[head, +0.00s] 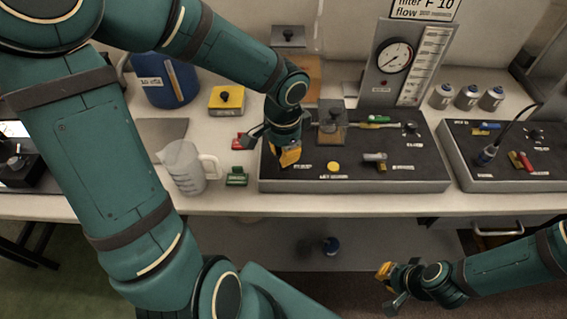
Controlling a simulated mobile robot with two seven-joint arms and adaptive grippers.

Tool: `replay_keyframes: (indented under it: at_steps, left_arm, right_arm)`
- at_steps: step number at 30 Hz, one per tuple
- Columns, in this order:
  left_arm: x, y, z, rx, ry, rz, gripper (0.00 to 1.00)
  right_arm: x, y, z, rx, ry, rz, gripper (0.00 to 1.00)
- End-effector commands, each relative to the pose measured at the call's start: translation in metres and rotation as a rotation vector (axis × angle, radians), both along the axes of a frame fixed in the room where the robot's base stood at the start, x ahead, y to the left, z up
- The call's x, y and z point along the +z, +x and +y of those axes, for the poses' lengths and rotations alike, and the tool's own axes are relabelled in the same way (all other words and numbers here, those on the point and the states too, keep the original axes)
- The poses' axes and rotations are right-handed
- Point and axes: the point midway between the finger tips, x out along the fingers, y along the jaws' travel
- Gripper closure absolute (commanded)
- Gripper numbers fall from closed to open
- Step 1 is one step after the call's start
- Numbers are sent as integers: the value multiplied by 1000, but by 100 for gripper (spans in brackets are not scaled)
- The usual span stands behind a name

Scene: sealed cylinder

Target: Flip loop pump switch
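A dark control panel (350,181) with a grey front edge lies on the bench, carrying several small labelled controls. Its labels are too small to read, so I cannot tell which control is the loop pump switch. A grey lever-like control (375,157) and a yellow round knob (333,167) sit on its front part. My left gripper (283,156) points down over the panel's left end and covers whatever is beneath it. I cannot tell whether it touches anything or how its fingers stand. My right gripper (387,287) is open and empty, low in front of the bench.
A clear jug (185,168), with red (243,141) and green (237,176) blocks beside it, stands left of the panel. A gauge stand (394,58) rises behind it. A second panel (515,155) with a black cable lies to the right, below several small canisters (467,97).

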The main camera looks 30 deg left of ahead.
Motion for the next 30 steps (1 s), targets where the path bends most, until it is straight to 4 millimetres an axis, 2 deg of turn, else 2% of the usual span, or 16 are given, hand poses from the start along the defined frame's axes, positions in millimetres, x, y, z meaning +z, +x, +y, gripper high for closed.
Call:
replay_keyframes:
  at_steps: [30]
  left_arm:
    - [-13, 0, 0, 0, 0, 1, 100]
  right_arm:
    - [-11, 0, 0, 0, 0, 0, 100]
